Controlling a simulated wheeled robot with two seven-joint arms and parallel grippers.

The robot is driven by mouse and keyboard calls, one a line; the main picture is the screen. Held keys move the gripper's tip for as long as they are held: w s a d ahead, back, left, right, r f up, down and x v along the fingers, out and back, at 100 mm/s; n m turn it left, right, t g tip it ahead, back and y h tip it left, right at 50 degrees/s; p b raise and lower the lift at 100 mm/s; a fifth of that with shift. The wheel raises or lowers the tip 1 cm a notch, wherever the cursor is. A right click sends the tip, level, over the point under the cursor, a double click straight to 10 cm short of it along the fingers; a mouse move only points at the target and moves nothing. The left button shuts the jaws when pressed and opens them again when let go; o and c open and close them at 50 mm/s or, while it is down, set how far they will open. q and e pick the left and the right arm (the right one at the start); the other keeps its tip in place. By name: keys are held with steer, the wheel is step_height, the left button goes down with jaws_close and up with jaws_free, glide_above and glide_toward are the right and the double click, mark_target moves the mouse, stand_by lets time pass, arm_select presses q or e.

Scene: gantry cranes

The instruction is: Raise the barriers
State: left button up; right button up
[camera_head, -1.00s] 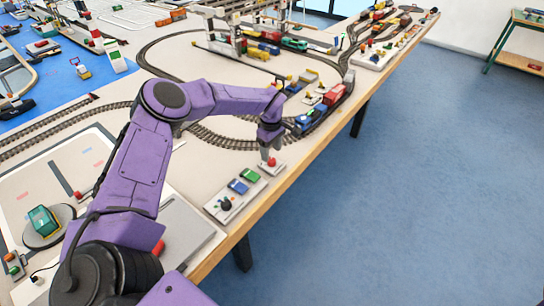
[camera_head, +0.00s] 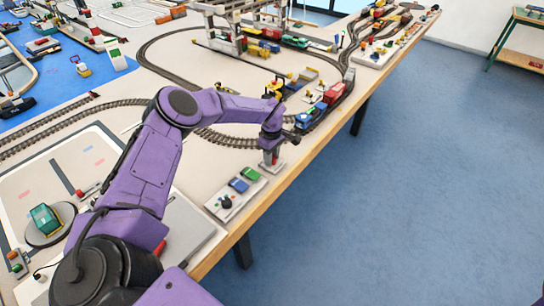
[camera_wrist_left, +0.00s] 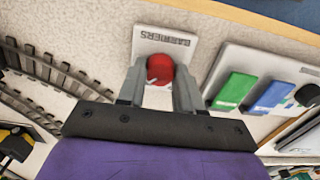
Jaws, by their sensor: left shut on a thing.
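My left gripper (camera_head: 270,158) is lowered at a small control plate near the table's front edge. In the left wrist view its two grey fingers (camera_wrist_left: 159,84) are shut on a red knob (camera_wrist_left: 160,68) and stand on either side of it. The knob is on a white plate (camera_wrist_left: 148,38) lettered "BARRIERS", which reads upside down there. In the head view the gripper hides most of the knob. I cannot make out the barriers clearly enough to tell whether they are raised or lowered. My right gripper is not in view.
Beside the knob, a control panel (camera_head: 245,204) has a green block (camera_head: 251,173), a blue block (camera_head: 239,185) and a dark knob (camera_head: 226,202). A train (camera_head: 312,115) stands on the track behind my gripper. Blue floor (camera_head: 400,210) is clear beyond the table edge.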

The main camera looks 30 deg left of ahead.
arm_select(q)
steer(key=shift+f+n+b, duration=0.25)
steer(key=shift+n+b, duration=0.75)
steer(key=shift+b, duration=0.3)
steer(key=n+b, duration=0.2)
steer(key=shift+n, duration=0.4)
steer(key=n+b, duration=0.2)
steer(key=shift+r+n, duration=0.1)
steer(key=shift+n, duration=0.2)
steer(key=n+b, duration=0.3)
steer(key=n, duration=0.2)
steer(key=n+b, duration=0.2)
steer(key=n, duration=0.3)
steer(key=shift+r+b, duration=0.15)
steer(key=shift+b, duration=0.2)
steer(key=shift+n, duration=0.3)
steer(key=o, duration=1)
steer(key=shift+o, duration=0.2)
